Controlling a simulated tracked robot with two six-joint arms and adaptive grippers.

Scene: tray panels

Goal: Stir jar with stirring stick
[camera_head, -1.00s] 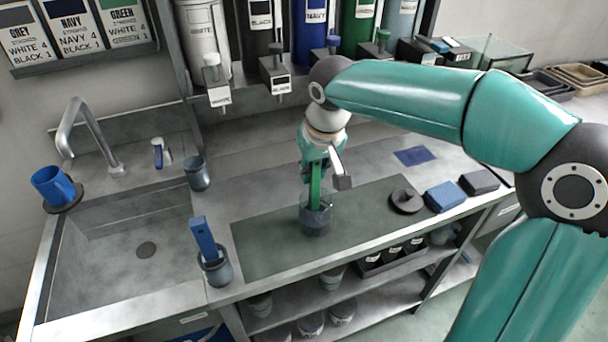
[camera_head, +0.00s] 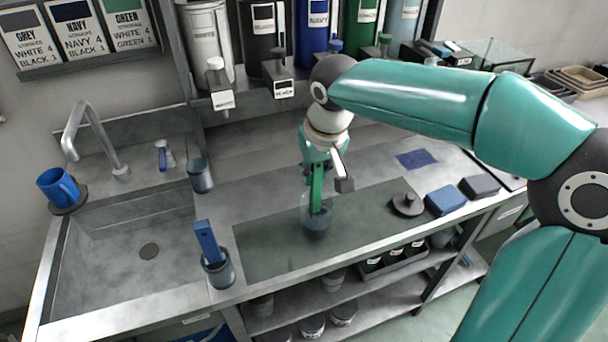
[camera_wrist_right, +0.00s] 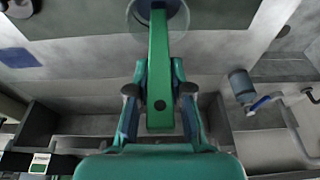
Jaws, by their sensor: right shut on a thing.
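A clear jar (camera_head: 318,222) with dark grey-blue contents stands on the dark green mat (camera_head: 270,254). A green stirring stick (camera_head: 316,190) reaches down into it, slightly tilted. My right gripper (camera_head: 318,163) is above the jar and shut on the upper part of the stick. In the right wrist view the stick (camera_wrist_right: 158,70) lies between the two fingers of the gripper (camera_wrist_right: 159,95), and its far end is inside the round jar (camera_wrist_right: 178,14). The stick's lowest end is hard to make out in the contents. My left gripper is not in view.
A dark round lid (camera_head: 407,204), a blue block (camera_head: 445,200) and a dark block (camera_head: 479,187) sit right of the jar. A grey cup (camera_head: 217,270) holding a blue stick stands left of the mat, beside the sink (camera_head: 120,285). Labelled dispensers (camera_head: 268,40) line the back.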

